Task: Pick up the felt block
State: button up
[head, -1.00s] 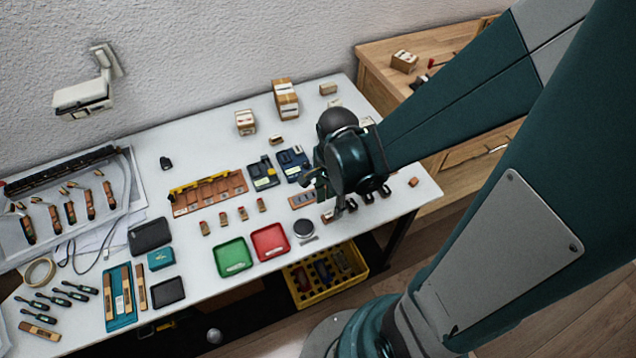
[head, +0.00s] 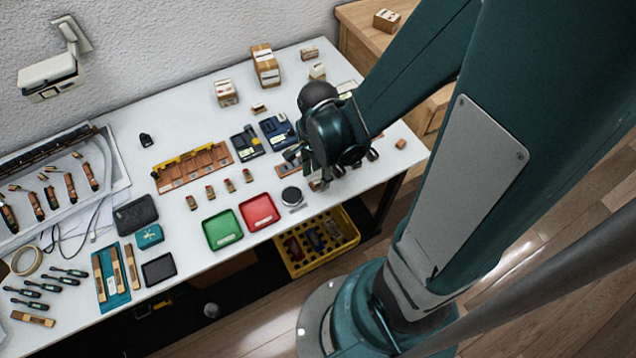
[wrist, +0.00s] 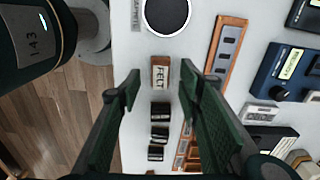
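The felt block (wrist: 160,74) is a small tan and white block with a FELT label, lying on the white table in the wrist view. My gripper (wrist: 159,82) is open, with its green fingers on either side of the block in the picture. Table surface shows between each finger and the block, and the fingers do not visibly touch it. In the head view my gripper (head: 319,180) is low over the table's front right part. It mostly hides the felt block there.
Several black blocks (wrist: 157,134) lie in line with the felt block. In the head view, red (head: 259,211) and green (head: 222,230) trays sit left of my gripper, near the table's front edge.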

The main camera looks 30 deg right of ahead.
jog(key=shift+f+b, duration=0.4)
jog(key=shift+f, duration=0.95)
jog(key=c, duration=0.8)
